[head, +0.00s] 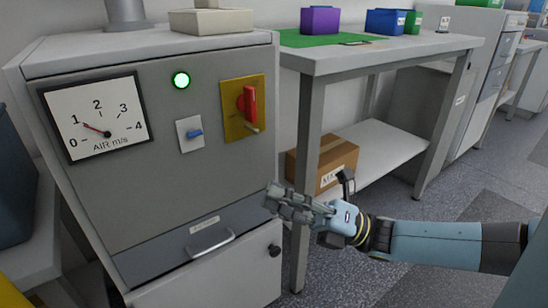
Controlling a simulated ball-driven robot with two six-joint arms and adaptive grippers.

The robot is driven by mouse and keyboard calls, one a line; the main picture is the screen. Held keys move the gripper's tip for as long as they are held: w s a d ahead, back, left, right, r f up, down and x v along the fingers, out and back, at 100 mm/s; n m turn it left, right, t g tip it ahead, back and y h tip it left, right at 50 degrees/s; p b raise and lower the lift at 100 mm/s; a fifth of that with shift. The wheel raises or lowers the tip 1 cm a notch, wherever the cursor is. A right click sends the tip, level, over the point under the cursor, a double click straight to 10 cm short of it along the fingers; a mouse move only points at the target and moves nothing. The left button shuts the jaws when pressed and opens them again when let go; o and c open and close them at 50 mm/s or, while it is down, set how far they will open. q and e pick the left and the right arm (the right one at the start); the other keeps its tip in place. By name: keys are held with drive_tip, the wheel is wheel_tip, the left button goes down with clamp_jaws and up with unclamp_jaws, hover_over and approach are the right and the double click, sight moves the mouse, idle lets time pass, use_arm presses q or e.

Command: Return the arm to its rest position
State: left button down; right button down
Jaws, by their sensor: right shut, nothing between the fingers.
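My right arm comes in from the right edge, and its right gripper (285,203) is at the middle of the head view. The gripper points left, its fingers are closed together and nothing is held. It appears in front of the right side of a grey cabinet (185,150), near the corner by the drawer. I cannot tell the exact gap between the gripper and the cabinet. My left gripper is not in view.
Open floor (350,280) lies below my arm.

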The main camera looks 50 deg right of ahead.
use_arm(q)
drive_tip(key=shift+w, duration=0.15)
